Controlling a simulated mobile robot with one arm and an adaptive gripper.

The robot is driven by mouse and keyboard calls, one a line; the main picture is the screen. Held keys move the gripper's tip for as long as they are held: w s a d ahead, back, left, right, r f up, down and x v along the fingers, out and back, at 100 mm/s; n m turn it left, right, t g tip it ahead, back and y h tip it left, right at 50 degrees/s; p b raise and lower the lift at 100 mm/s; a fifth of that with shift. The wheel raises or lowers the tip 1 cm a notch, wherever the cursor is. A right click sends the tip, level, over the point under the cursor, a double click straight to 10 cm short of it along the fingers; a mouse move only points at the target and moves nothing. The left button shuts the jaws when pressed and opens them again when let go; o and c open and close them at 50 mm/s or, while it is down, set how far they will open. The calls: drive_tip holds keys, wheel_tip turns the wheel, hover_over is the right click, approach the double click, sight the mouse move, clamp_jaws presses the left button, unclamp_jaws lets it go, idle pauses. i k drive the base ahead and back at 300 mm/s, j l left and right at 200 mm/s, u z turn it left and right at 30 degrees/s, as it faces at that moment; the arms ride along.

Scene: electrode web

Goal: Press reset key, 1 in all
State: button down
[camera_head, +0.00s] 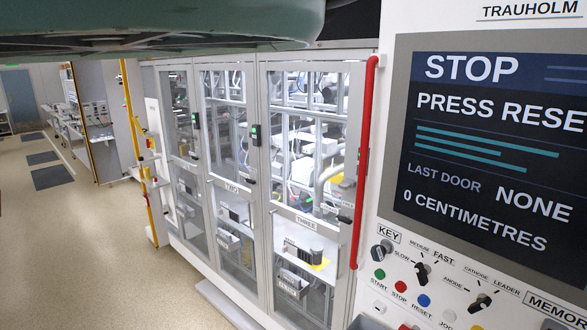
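The reset key is a round blue button (424,301) with the label RESET under it, on the white control panel at the lower right. A red STOP button (400,287) and a green START button (379,274) sit in a row to its left. The screen (490,140) above reads STOP, PRESS RESE (cut off at the right edge), LAST DOOR NONE and 0 CENTIMETRES. My gripper is not in view. Nothing covers the blue button.
A key switch (381,249) and rotary knobs (421,272) surround the buttons. A red vertical bar (364,165) stands at the panel's left. Glazed cabinet doors (229,185) labelled TWO and THREE run further left. Beige floor (75,255) is open at the left.

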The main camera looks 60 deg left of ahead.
sight(424, 301)
drive_tip(key=j+u, duration=0.25)
drive_tip(key=u, duration=0.25)
drive_tip(key=i+j+u, duration=0.1)
drive_tip(key=j+u, duration=0.15)
drive_tip(key=u, duration=0.25)
drive_tip(key=i+j+u, duration=0.1)
drive_tip(key=j+u, duration=0.15)
drive_tip(key=u, duration=0.25)
